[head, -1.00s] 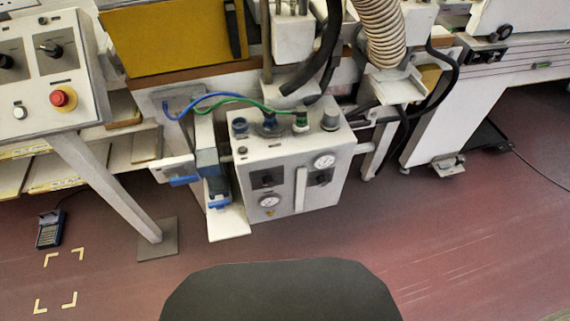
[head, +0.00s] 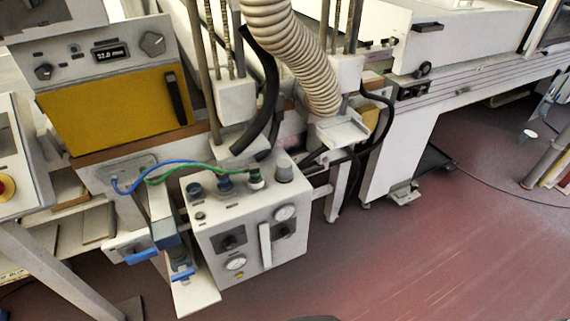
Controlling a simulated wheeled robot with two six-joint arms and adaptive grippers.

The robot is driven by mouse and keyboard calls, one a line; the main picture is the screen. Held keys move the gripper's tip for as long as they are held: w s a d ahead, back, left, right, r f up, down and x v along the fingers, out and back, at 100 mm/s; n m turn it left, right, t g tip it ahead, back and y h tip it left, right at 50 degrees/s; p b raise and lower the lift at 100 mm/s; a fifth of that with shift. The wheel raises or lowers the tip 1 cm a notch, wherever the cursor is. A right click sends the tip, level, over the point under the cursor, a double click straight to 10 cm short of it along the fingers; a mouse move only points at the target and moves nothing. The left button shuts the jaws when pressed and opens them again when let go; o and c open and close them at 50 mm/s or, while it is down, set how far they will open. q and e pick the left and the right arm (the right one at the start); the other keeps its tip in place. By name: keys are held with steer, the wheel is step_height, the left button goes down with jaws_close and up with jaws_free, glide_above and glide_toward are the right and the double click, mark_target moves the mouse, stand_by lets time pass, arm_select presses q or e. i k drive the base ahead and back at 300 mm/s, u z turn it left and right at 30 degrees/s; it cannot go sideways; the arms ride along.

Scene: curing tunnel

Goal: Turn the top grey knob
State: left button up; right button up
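A grey knob (head: 152,43) sits at the upper right of the light panel above the yellow door. A smaller dark knob (head: 43,72) sits on the left of that panel. A grey tapered cap or knob (head: 283,169) stands on top of the white box unit; I cannot tell which grey part the task names. Neither gripper is in view, and nothing touches these knobs.
A yellow door (head: 115,112) with a black handle is below the panel. A ribbed hose (head: 290,55) and black hoses hang above the white box (head: 213,219). A red knob (head: 5,187) is at the left edge. Reddish floor (head: 440,240) is clear at the lower right.

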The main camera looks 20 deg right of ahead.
mark_target(284, 166)
steer(key=k, duration=0.35)
steer(key=z, duration=0.9)
steer(key=i, duration=0.75)
steer(key=u, duration=0.15)
